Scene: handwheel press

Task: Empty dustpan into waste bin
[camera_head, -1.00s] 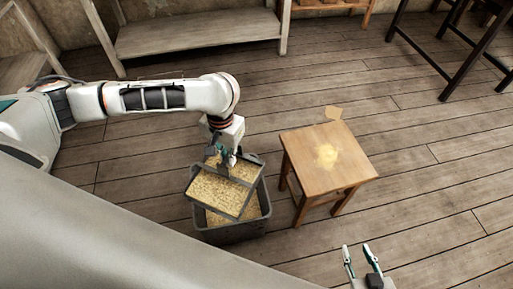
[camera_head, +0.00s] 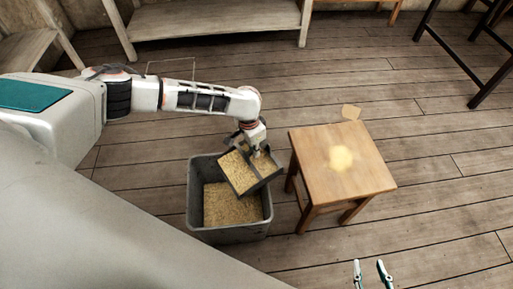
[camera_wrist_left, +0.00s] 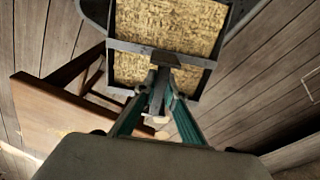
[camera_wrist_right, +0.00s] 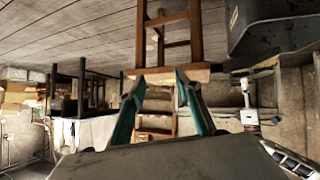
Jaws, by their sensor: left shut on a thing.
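The dustpan (camera_head: 239,174) is dark-framed and holds pale yellow, grainy material. It is tilted over the right rim of the waste bin (camera_head: 196,207). The grey bin stands on the floor, with similar grainy material inside. My left gripper (camera_head: 257,150) is shut on the dustpan's handle; in the left wrist view my fingers (camera_wrist_left: 158,108) close on it and the pan (camera_wrist_left: 165,25) lies beyond them, still covered with material. My right gripper (camera_head: 371,268) is open and empty at the bottom right, away from the bin; its spread fingers show in the right wrist view (camera_wrist_right: 157,92).
A wooden stool (camera_head: 318,169) with a yellowish patch on its seat stands just right of the bin. A shelf (camera_head: 215,20) stands at the back. Floor right of the stool is clear.

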